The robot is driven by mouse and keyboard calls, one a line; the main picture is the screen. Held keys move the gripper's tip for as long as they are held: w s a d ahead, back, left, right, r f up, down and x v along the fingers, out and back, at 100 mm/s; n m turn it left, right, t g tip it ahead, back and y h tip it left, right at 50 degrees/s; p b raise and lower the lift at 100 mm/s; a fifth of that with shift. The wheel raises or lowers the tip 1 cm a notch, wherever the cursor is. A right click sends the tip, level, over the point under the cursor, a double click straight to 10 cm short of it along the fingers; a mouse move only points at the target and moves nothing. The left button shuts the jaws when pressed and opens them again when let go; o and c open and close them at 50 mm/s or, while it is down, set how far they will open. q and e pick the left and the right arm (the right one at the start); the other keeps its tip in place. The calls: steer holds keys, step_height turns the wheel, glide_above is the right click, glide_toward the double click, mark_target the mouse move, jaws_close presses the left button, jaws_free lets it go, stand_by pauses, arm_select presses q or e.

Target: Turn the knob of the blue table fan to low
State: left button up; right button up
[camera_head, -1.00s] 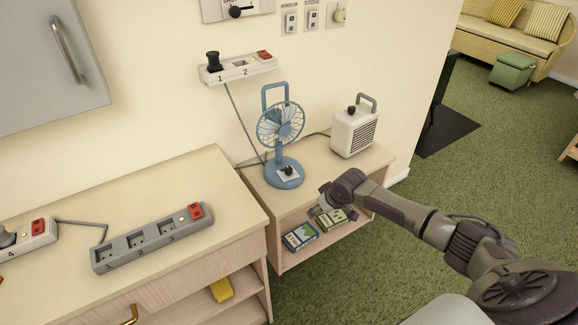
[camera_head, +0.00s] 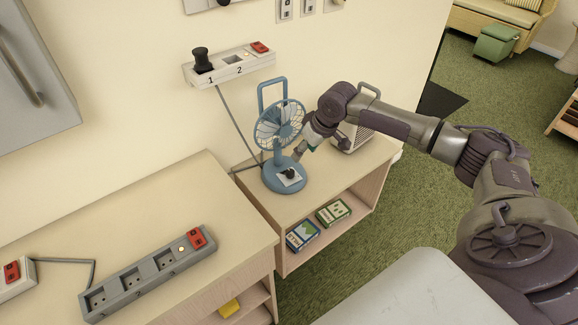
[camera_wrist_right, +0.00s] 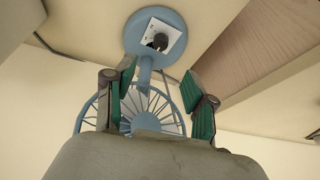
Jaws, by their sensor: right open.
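The blue table fan (camera_head: 279,130) stands upright on the low cabinet, with a round base and a carrying handle on top. Its black knob (camera_head: 289,173) sits on a white plate on the base. My right gripper (camera_head: 304,150) is just right of the fan, a little above the base and apart from the knob. In the right wrist view the open right gripper (camera_wrist_right: 160,85) has its green-padded fingers apart, with the fan's stem and cage between and behind them. The knob (camera_wrist_right: 160,41) shows ahead of the fingertips there. My left gripper is not in view.
A white heater (camera_head: 352,137) stands right of the fan, partly behind my right arm. A wall power strip (camera_head: 230,66) hangs above left, its cable running down behind the fan. A grey power strip (camera_head: 150,275) lies on the left counter. Boxes (camera_head: 301,236) lie on the cabinet's lower shelf.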

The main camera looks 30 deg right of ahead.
glide_toward(291, 172)
steer(key=f, duration=0.2)
steer(key=x, duration=0.6)
steer(key=shift+w+a, duration=0.1)
steer(key=shift+w, duration=0.35)
steer(key=shift+f, duration=0.25)
steer(key=shift+w, duration=0.1)
steer(key=shift+c, duration=0.8)
jaws_close()
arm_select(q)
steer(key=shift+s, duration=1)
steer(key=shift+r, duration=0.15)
